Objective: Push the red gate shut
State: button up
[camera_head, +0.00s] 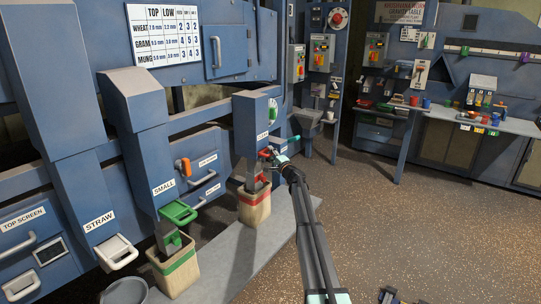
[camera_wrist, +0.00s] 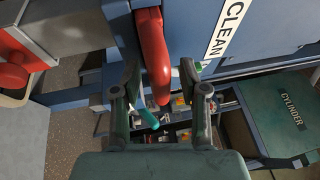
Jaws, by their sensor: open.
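The red gate (camera_head: 265,153) is at the lower end of the blue chute, mostly hidden by my gripper in the head view. In the wrist view its curved red handle (camera_wrist: 152,55) runs down between my fingers, beside the CLEAN label (camera_wrist: 229,29). My gripper (camera_head: 275,155) is at the chute's front, close to the handle. In the wrist view my gripper (camera_wrist: 161,76) is open, with one finger on each side of the handle. I cannot tell whether either finger touches it. How far the gate stands open is not clear.
A red-striped sack (camera_head: 254,208) stands under the chute. To its left are a green gate (camera_head: 178,212) over a green-striped sack (camera_head: 174,270) and a white STRAW gate (camera_head: 116,253). A workbench (camera_head: 465,120) stands behind.

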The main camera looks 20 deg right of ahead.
jog(key=v, duration=1.1)
jog(key=shift+s, duration=0.4)
jog(key=s+a+f+n+g+y, duration=0.1)
jog(key=s+a+f+n+g, duration=0.3)
jog(key=s+a+f, duration=0.6)
jog(key=s+a+f+n+g+y+p, duration=0.1)
jog(key=s+a+f+n+g, duration=0.35)
jog(key=s+f, duration=0.9)
jog(key=s+a+f+n+g, duration=0.2)
jog(key=s+a+f+g, duration=0.6)
jog(key=s+f, duration=0.4)
jog(key=s+a+f+n+g+h+p, duration=0.1)
jog(key=s+a+f+n+g+h, duration=0.1)
jog(key=s, duration=1.4)
jog(key=s+a+f+n+g+h+p, duration=0.1)
jog(key=s+a+f+n+g+h, duration=0.1)
jog(key=s, duration=1.4)
jog(key=s+a+f+n+g+h, duration=0.2)
jog(key=s+f+g, duration=0.2)
jog(key=s, duration=1.2)
jog(key=shift+a+g+p, duration=0.2)
jog(key=shift+g+p, duration=0.2)
jog(key=shift+g, duration=0.45)
